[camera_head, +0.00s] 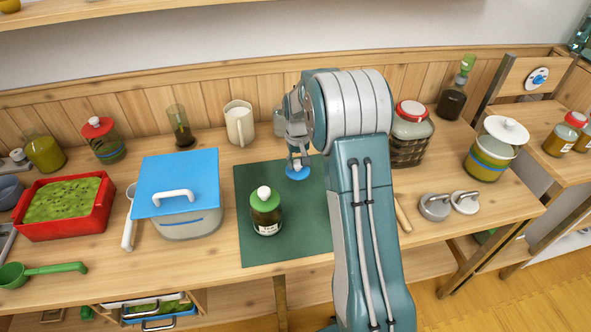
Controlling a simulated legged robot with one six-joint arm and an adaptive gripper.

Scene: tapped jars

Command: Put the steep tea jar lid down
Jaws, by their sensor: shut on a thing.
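A small blue round lid (297,173), which appears to be the tea jar lid, hangs below my gripper (299,160). My gripper is shut on it and points down over the back right part of the dark green mat (283,248). From this angle I cannot tell how high the lid is above the mat. A dark jar (266,223) with a green lid and white knob stands upright on the mat, in front and to the left of the held lid. My arm hides the mat's right part.
A white box with a blue lid (178,180) stands left of the mat, beside a red tray (64,232) of green stuff. A white mug (240,124) and a dark-filled glass (181,133) stand behind. Bare mat surrounds the green-lidded jar.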

